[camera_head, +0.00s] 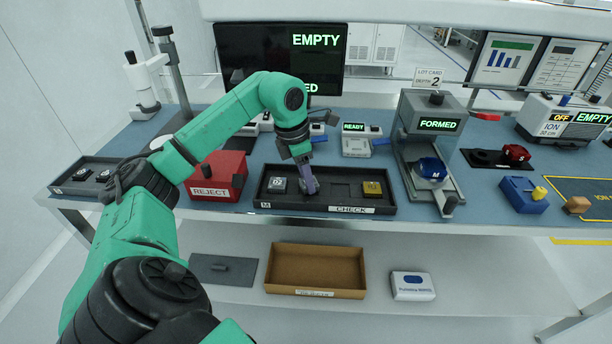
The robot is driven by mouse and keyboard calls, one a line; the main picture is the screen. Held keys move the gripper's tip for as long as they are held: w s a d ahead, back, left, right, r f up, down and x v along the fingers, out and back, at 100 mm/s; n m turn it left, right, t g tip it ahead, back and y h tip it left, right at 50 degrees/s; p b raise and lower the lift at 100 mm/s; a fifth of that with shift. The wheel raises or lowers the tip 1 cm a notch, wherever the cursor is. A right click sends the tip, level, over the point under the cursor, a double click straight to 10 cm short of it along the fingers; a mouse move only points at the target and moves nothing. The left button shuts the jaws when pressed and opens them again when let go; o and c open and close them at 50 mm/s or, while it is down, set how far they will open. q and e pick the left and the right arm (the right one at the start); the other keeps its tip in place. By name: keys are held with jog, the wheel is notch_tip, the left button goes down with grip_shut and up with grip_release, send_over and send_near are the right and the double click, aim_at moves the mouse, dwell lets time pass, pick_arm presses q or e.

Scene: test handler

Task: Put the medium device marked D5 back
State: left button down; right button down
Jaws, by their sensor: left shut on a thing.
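A black tray (405,209) labelled M and CHECK sits at the front of the blue bench. My left gripper (310,186) points down into this tray, left of its middle. It is shut on a small device that its fingers almost wholly hide; no marking on it can be read. A grey device (278,186), whose marking looks like D2, sits in the tray just left of my gripper. A yellow device (372,188) sits at the tray's right end. An empty square pocket (341,191) shows between my gripper and the yellow device. My right gripper is not in view.
A red REJECT box (212,192) stands left of the tray. The FORMED press (437,125) with a blue M part (431,168) stands to its right. A cardboard-coloured bin (316,270) is on the lower shelf. A screen (235,60) stands behind.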

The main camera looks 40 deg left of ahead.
pick_arm(q)
jog(key=shift+f, duration=0.25)
jog(key=shift+c, duration=1.5)
grip_release()
jog(key=shift+r, duration=0.1)
jog(key=shift+r, duration=0.3)
notch_tip(320, 180, up, 12)
jog(key=s+a+p, duration=0.1)
jog(key=s+p, duration=0.1)
